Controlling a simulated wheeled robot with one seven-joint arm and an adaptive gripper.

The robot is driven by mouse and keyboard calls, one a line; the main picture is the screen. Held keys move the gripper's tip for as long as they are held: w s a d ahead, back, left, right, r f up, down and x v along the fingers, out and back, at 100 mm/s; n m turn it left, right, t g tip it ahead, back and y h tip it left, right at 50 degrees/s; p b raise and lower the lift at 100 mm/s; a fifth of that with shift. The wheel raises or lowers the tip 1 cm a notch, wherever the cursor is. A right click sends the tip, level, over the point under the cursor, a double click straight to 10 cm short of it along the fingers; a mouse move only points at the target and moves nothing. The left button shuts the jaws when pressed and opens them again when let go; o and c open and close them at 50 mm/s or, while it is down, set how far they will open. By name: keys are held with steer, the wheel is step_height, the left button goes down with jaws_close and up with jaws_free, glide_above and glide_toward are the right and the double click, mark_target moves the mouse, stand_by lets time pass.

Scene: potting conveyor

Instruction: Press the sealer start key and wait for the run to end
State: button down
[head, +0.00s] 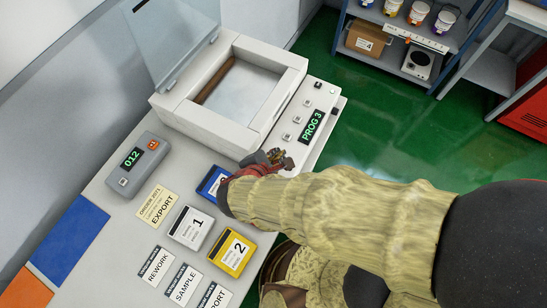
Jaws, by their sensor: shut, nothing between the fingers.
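The sealer (172,107) is a pale box on the bench with its clear lid (172,35) raised and an empty-looking chamber (240,90). Its side panel has a green display (312,126) reading PROG 3 and several small keys, one of them a key (287,137) near the front end. I cannot read the key labels, so I cannot tell which is the start key. My gripper (277,157) is shut and empty, at the near end of the panel. The arm hides part of that end, and I cannot tell whether the fingertips touch it.
A grey counter box (149,146) reading 012, with an orange button, stands left of the sealer. Cards and label packs, including a yellow pack (232,252), lie on the bench front. A shelf (400,32) with pots and a carton stands behind, across open green floor (390,130).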

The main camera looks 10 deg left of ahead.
steer(key=shift+f, duration=0.1)
steer(key=shift+f+b, duration=0.35)
steer(key=shift+b, duration=0.1)
steer(key=shift+f+b, duration=0.4)
steer(key=shift+b, duration=0.05)
stand_by(0.8)
steer(key=shift+r, duration=0.15)
steer(key=shift+r+p, duration=0.65)
steer(key=shift+r, duration=0.05)
steer(key=shift+r+p, duration=1.9)
steer(key=shift+r, duration=0.7)
steer(key=shift+f, duration=0.1)
